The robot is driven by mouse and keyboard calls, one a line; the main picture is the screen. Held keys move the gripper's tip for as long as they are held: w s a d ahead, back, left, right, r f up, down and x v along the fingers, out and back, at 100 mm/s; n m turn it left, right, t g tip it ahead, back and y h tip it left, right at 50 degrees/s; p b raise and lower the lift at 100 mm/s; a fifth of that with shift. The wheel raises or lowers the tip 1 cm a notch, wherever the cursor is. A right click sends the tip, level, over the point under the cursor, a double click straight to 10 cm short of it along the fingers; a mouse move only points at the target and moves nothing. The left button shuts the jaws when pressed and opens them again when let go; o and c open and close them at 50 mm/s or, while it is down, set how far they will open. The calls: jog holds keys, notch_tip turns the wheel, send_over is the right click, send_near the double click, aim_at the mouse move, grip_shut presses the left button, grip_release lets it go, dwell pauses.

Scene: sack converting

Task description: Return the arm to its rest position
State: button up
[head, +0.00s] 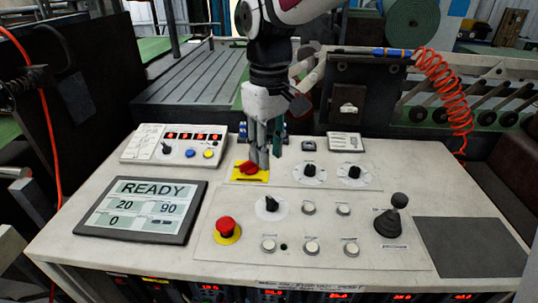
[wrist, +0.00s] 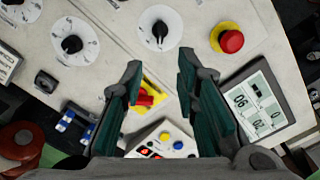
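My gripper (head: 264,158) hangs from my arm over the far middle of a light control console (head: 120,225), pointing down. In the wrist view its two green-padded fingers (wrist: 160,68) stand apart with nothing held between them. A red rotary switch on a yellow plate (head: 250,171) sits just beside and below the fingertips in the head view. It also shows between the fingers in the wrist view (wrist: 145,98), nearer the left finger. I cannot tell whether a finger touches it. The screen (head: 142,208) reads READY, 20, 90 and 0.
Near the gripper are black dials (head: 310,170), a small box with coloured buttons (head: 175,144) and blue parts (wrist: 74,126). A red emergency button (head: 228,229) and a joystick (head: 390,218) stand up from the panel. An orange coiled hose (head: 448,85) hangs at the back right.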

jog(key=s+d+r+m+t+p, duration=0.1)
jog(key=s+d+r+m+t, duration=0.2)
jog(key=s+d+m, duration=0.5)
jog(key=s+d+t, duration=0.1)
jog(key=s+d, duration=1.2)
jog(key=s, duration=0.2)
jog(key=shift+r+m, duration=0.4)
